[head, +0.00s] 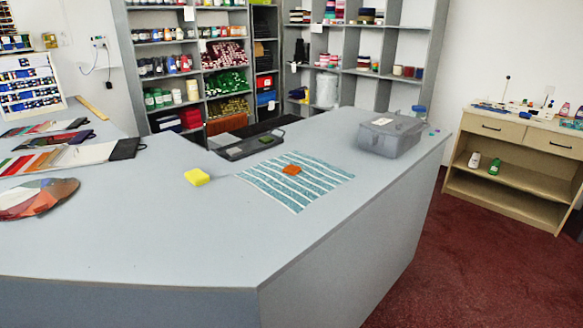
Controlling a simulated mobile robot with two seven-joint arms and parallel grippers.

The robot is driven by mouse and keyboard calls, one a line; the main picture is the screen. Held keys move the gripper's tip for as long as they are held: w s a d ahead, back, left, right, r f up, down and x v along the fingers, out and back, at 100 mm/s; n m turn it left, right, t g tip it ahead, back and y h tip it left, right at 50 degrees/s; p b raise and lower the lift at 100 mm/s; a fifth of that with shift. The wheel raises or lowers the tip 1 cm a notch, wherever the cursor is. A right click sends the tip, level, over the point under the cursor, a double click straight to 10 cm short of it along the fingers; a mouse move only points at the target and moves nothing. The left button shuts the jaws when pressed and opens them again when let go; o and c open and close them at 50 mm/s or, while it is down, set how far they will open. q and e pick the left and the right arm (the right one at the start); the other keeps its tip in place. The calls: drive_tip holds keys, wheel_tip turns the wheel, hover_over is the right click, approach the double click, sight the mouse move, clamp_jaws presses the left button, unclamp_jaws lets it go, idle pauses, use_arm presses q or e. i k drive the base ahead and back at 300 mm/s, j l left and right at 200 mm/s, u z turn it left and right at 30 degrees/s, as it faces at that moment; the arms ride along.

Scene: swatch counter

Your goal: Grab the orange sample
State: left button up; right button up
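A small orange sample (292,170) lies on a teal and white striped cloth (310,190) on the grey counter (150,235). A yellow block (197,177) lies on the bare counter to the left of the cloth. Neither of my grippers shows in the head view.
A lidded grey box (390,135) stands behind the cloth to the right, and a dark shallow tray (248,145) lies behind it to the left. Colour swatch cards (70,155) and a round colour fan (35,198) cover the left side. The counter's front is clear.

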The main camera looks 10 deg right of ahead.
sight(290, 169)
drive_tip(key=i+l, duration=0.1)
drive_tip(key=l, duration=0.35)
drive_tip(key=i+l+u, duration=0.15)
drive_tip(key=l, duration=0.75)
drive_tip(key=i+l+u, duration=0.1)
drive_tip(key=l, duration=0.35)
drive_tip(key=i+l, duration=0.1)
drive_tip(key=l, duration=0.35)
drive_tip(key=i+l, duration=0.1)
drive_tip(key=l, duration=0.35)
drive_tip(key=i+l, duration=0.1)
drive_tip(key=l, duration=0.75)
drive_tip(key=i, duration=0.05)
